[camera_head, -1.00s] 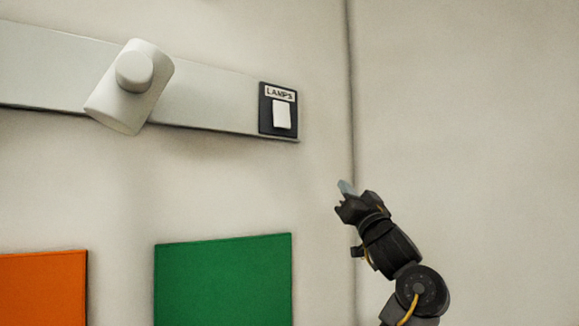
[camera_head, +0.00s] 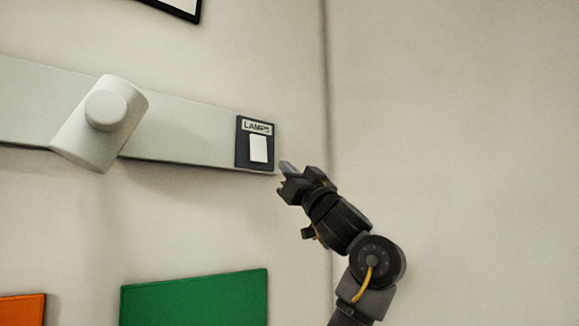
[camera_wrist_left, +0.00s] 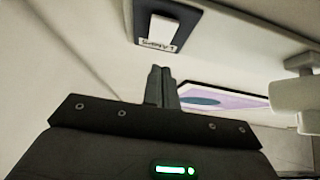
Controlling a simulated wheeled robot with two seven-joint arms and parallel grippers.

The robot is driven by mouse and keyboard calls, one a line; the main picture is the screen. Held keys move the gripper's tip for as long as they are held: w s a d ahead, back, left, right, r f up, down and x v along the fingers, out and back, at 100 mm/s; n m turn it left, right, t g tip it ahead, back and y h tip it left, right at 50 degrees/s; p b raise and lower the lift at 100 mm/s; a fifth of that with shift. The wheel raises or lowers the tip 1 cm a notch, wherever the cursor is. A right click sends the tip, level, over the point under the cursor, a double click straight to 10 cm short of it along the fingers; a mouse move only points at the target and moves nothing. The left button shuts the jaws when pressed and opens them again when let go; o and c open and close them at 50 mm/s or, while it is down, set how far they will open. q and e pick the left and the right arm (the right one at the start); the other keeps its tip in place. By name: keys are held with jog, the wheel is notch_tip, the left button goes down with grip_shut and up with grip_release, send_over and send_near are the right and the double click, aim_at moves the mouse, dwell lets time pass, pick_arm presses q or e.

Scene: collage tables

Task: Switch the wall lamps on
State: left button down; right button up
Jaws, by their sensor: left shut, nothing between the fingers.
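The lamp switch (camera_head: 258,148) is a white rocker on a dark plate labelled LAMPS, at the right end of a pale wall rail. It also shows at the top of the left wrist view (camera_wrist_left: 163,30). My left gripper (camera_head: 286,168) is shut and empty, just right of and slightly below the switch plate in the head view. In the left wrist view its closed fingertips (camera_wrist_left: 160,72) point toward the labelled edge of the plate, with a gap visible between them. A white cylindrical wall lamp (camera_head: 100,122) is mounted on the rail to the left. My right gripper is out of view.
The pale rail (camera_head: 185,130) runs left along the wall. A green panel (camera_head: 195,298) and an orange panel (camera_head: 20,310) are below. A framed picture (camera_wrist_left: 222,98) shows in the wrist view. A wall corner lies right of the switch; the wall there is bare.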

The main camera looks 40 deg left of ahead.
aim_at(259, 154)
pick_arm(q)
jog(key=p+x, duration=0.2)
jog(key=x, duration=0.1)
jog(key=f+p+x, duration=0.1)
jog(key=p+x, duration=0.1)
jog(key=x, duration=0.1)
jog(key=a+p+x, duration=0.1)
jog(key=p+x, duration=0.1)
jog(key=x, duration=0.1)
jog(key=shift+f, duration=0.25)
jog(key=shift+w+a+f+p, duration=0.3)
jog(key=shift+a, duration=0.3)
